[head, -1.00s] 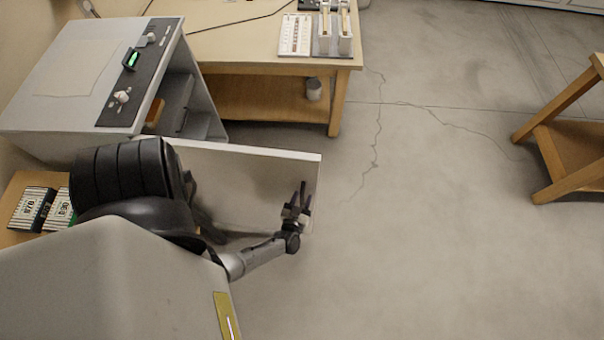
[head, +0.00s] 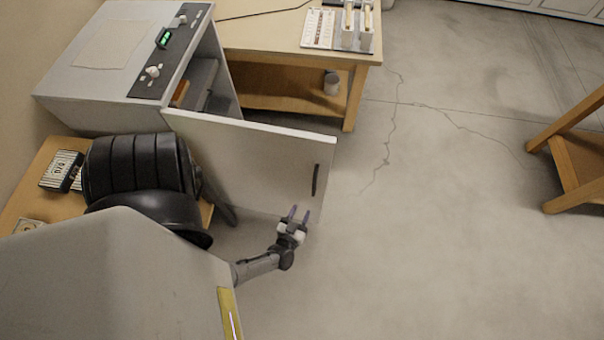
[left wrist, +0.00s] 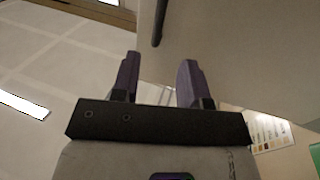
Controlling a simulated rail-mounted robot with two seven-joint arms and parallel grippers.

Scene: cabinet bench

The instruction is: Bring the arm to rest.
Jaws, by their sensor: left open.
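My left gripper (head: 298,214) is open and empty in the head view, just below and apart from the dark handle (head: 316,180) of the cabinet door. The door (head: 250,160) is a grey panel swung wide open from the cabinet (head: 120,50). In the left wrist view the two purple fingers of my left gripper (left wrist: 157,80) stand apart with nothing between them. The dark handle (left wrist: 159,22) and the pale door panel (left wrist: 235,50) show beyond the fingertips. My right gripper is in neither view.
A wooden table (head: 262,38) with a white rack-like device and a lower shelf holding a can (head: 331,84) stands behind the door. A wooden stand (head: 575,150) is at the right. The floor between is clear.

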